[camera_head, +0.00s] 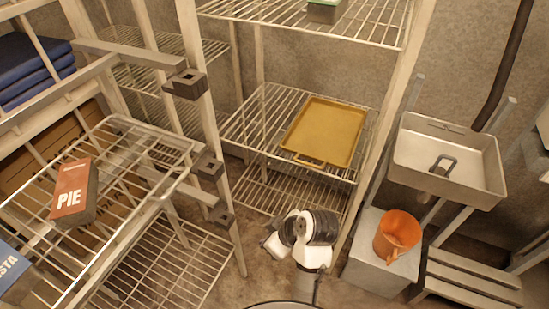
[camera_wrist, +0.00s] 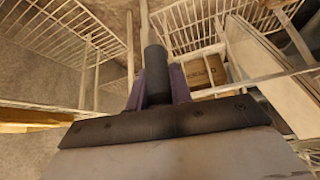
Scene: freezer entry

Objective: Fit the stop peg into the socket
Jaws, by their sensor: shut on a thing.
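The stop peg appears as a dark cylinder (camera_wrist: 156,75) in the wrist view, standing out between the two purplish fingers of my gripper (camera_wrist: 157,88). The fingers are shut on it. A pale bar shows beyond its tip; I cannot tell whether they touch. In the head view my white and black wrist is at lower centre; the peg cannot be made out there. Dark square blocks sit on the rack's pale post to the left: an upper one with a square opening (camera_head: 187,83), and lower ones (camera_head: 208,165) and (camera_head: 221,214). I cannot tell which is the socket. My gripper is apart from them.
A wire shelf at left holds a red PIE box (camera_head: 74,190) and a blue box (camera_head: 17,272). A yellow tray (camera_head: 325,131) lies on the rear rack. At right are a metal basin (camera_head: 447,160), an orange jug (camera_head: 397,234) and a step stool (camera_head: 470,278).

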